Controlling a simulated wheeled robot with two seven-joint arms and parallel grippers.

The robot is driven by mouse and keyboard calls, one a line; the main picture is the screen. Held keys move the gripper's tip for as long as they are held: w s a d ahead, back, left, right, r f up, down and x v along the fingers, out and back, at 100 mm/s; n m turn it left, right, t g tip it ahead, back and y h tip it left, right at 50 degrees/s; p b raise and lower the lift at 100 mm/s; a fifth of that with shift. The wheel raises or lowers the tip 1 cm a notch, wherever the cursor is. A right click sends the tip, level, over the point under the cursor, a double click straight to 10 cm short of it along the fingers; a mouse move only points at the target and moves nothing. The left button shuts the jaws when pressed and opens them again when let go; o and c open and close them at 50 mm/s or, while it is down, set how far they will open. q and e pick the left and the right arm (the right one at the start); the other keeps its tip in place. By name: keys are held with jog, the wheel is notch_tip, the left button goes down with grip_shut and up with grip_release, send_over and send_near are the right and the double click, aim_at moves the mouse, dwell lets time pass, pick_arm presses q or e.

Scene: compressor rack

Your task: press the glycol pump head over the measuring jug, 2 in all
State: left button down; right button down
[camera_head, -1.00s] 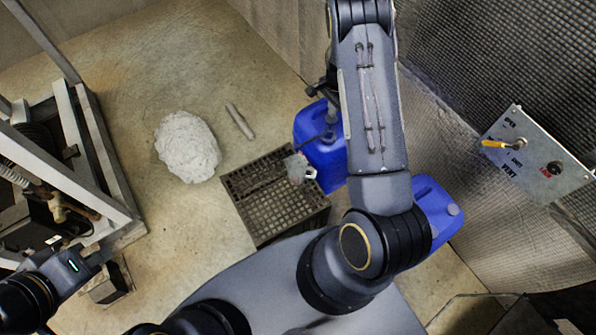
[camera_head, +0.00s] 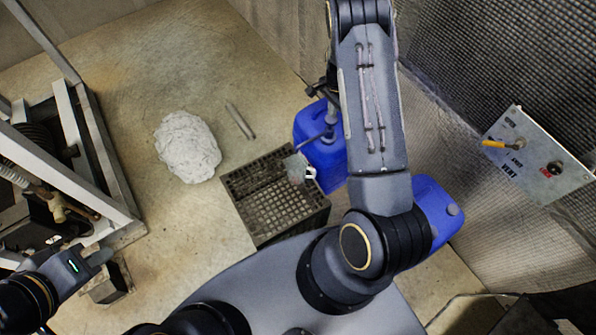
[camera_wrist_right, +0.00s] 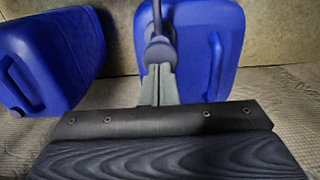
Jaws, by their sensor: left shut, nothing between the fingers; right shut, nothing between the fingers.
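The blue glycol can (camera_head: 322,158) stands on the floor behind the black crate, with a grey pump (camera_head: 331,116) on top and its thin spout reaching left. The small clear measuring jug (camera_head: 297,167) stands on the crate under the spout's end. My right gripper (camera_wrist_right: 158,86) is shut and empty. In the right wrist view its fingertips overlap the dark pump head (camera_wrist_right: 160,50); I cannot tell if they touch. In the head view my right arm largely hides this gripper. My left gripper (camera_head: 99,259) is shut and empty at the lower left, far from the pump.
The black crate (camera_head: 262,228) has a gridded top. A second blue can (camera_head: 437,212) stands right of my right arm. A white crumpled heap (camera_head: 187,147) and a grey rod (camera_head: 240,121) lie on the floor. A metal rack (camera_head: 95,150) is left, a switch panel (camera_head: 537,155) right.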

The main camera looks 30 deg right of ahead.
aim_at(331, 119)
jog(key=shift+f, duration=0.2)
dwell(0.3)
jog(key=shift+f+b, duration=2.1)
jog(key=shift+f, duration=0.4)
jog(key=shift+r, duration=0.25)
jog(key=shift+r+p, duration=1.8)
jog(key=shift+r, duration=0.65)
jog(key=shift+f, duration=0.2)
